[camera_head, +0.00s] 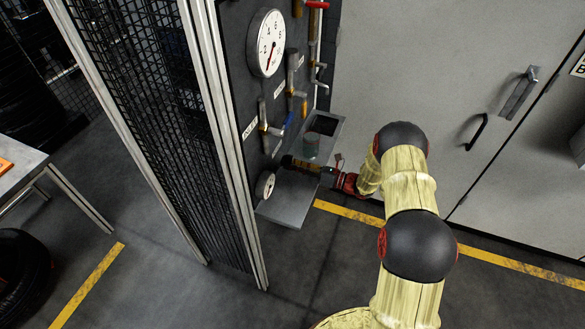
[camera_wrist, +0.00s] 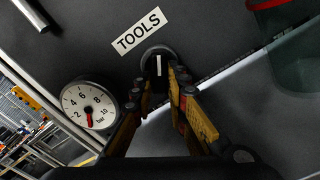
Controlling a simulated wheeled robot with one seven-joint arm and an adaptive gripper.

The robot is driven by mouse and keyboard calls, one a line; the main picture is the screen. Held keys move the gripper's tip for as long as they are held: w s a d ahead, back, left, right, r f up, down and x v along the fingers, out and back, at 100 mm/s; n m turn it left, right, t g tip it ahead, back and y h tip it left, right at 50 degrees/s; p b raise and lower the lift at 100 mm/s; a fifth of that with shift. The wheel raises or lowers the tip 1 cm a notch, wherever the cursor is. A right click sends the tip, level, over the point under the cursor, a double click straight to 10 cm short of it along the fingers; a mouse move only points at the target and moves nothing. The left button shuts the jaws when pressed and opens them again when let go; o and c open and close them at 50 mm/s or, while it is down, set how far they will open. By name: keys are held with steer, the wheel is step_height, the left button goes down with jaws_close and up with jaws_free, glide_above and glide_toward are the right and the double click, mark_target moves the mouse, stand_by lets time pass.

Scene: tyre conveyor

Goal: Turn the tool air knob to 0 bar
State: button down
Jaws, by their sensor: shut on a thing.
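The tool air knob (camera_wrist: 158,64) is dark and round with a white line across its face, under the TOOLS label (camera_wrist: 138,32) in the wrist view. My gripper (camera_wrist: 160,82) is shut on the knob, with a yellow-and-black finger on each side of it. The white line stands nearly upright in that view. The small tools gauge (camera_wrist: 90,104) is left of the knob; its red needle points down, near the low end of the scale, the exact value unclear. In the head view my gripper (camera_head: 298,165) reaches the panel above the small gauge (camera_head: 265,185); the knob is hidden there.
A large gauge (camera_head: 267,43) and a blue-handled valve (camera_head: 287,123) are higher on the panel. A mesh fence (camera_head: 165,110) stands left. Floor is clear in front.

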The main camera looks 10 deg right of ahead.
steer(key=n, duration=0.2)
steer(key=n+b, duration=0.1)
steer(key=n, duration=0.1)
steer(key=n+b, duration=0.1)
steer(key=n, duration=0.1)
steer(key=shift+w+d+f, duration=0.1)
steer(key=shift+d+f, duration=0.05)
steer(key=shift+f, duration=0.15)
steer(key=shift+n, duration=0.3)
steer(key=c, duration=1.8)
jaws_free()
steer(key=shift+w+r, duration=0.1)
steer(key=shift+r, duration=0.05)
steer(key=shift+o, duration=0.2)
steer(key=v, duration=1.2)
